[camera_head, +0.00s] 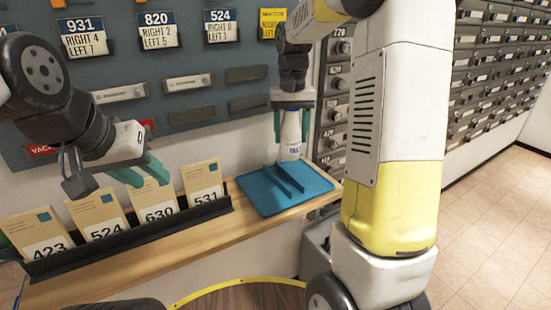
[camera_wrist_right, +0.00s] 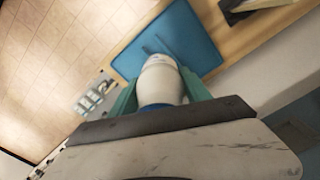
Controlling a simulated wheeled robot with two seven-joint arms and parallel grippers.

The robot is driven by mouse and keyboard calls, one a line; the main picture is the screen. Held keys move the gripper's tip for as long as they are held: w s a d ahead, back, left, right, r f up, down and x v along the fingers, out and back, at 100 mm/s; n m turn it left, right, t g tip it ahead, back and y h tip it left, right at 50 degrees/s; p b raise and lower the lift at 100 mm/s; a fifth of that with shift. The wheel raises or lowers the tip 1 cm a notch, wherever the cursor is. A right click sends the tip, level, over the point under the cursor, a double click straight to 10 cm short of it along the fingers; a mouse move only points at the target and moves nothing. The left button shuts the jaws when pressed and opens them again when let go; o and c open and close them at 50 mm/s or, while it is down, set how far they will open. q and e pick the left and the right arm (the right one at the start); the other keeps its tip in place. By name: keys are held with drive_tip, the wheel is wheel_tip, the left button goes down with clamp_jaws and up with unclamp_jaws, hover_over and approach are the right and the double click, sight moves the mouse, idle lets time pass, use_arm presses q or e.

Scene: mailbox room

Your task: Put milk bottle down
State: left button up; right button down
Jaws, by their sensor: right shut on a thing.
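The milk bottle (camera_head: 291,138) is white with blue lettering and stands upright at the back of the blue tray (camera_head: 262,199). My right gripper (camera_head: 291,112) points down and is shut around its upper part. The right wrist view also shows the bottle (camera_wrist_right: 160,80) between the teal fingers, with the blue tray (camera_wrist_right: 187,28) beyond its base. I cannot tell whether the bottle's base touches the tray. My left gripper (camera_head: 140,174) has its teal fingers apart and is empty, above the envelope rack at the left.
A black rack (camera_head: 130,238) holds several numbered envelopes on the wooden shelf (camera_head: 262,224), left of the tray. Two raised blue ribs (camera_head: 284,181) cross the tray. A dark panel with number cards (camera_head: 155,30) and mailboxes stand behind.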

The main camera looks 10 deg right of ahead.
sight(290, 160)
wheel_tip(290, 160, down, 9)
drive_tip(key=shift+r, duration=0.2)
drive_tip(key=shift+f, duration=0.1)
drive_tip(key=c, duration=0.5)
unclamp_jaws()
